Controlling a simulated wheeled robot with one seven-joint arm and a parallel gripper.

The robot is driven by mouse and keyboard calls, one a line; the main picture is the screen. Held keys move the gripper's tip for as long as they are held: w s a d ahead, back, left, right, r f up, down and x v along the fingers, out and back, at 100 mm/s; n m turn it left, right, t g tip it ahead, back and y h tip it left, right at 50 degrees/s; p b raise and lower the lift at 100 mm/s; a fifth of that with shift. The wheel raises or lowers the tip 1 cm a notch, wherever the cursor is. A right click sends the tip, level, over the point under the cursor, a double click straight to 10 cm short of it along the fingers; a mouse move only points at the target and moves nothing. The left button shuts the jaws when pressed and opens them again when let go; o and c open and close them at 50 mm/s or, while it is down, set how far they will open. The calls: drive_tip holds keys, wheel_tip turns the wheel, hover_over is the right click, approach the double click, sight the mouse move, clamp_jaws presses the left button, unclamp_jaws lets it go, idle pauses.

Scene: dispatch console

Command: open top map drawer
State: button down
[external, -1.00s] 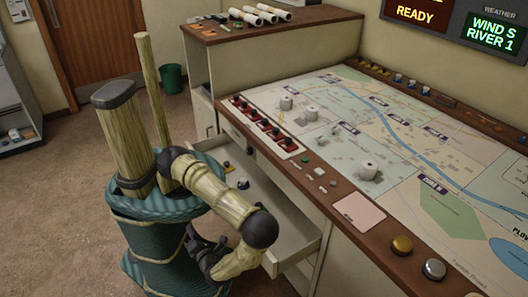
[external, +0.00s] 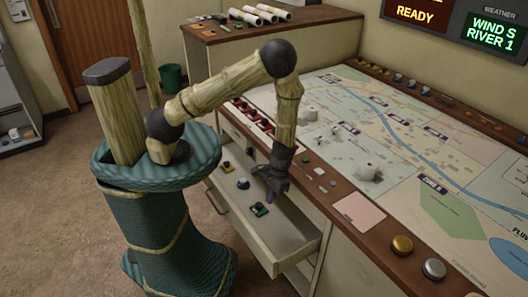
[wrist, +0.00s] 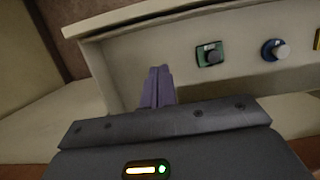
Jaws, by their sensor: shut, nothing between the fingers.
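The top map drawer (external: 285,238) is pulled out from the front of the map console and stands open. It also shows in the wrist view (wrist: 120,62). Small yellow, blue (external: 243,184) and green (external: 260,209) pieces with dark knobs lie inside. My gripper (external: 272,197) points down over the open drawer, near the console's front edge. Its purple fingers are together and empty in the wrist view (wrist: 159,86). The green piece (wrist: 210,54) and a blue one (wrist: 274,50) lie to the right of the fingers. I cannot tell whether the fingertips touch the drawer.
The console top (external: 360,208) holds a map, white markers and a row of red switches (external: 258,122) close to my arm. A side cabinet (external: 270,34) with paper rolls stands behind. The floor (external: 60,180) at the left is clear.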

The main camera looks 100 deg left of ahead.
drive_tip(key=shift+f, duration=0.1)
drive_tip(key=s+d+f, duration=0.4)
drive_tip(key=f, duration=0.5)
drive_tip(key=shift+s+d+f, duration=0.25)
drive_tip(key=shift+s+d, duration=0.1)
idle(0.4)
drive_tip(key=s+d+b, duration=0.4)
drive_tip(key=s+d, duration=0.2)
idle(0.4)
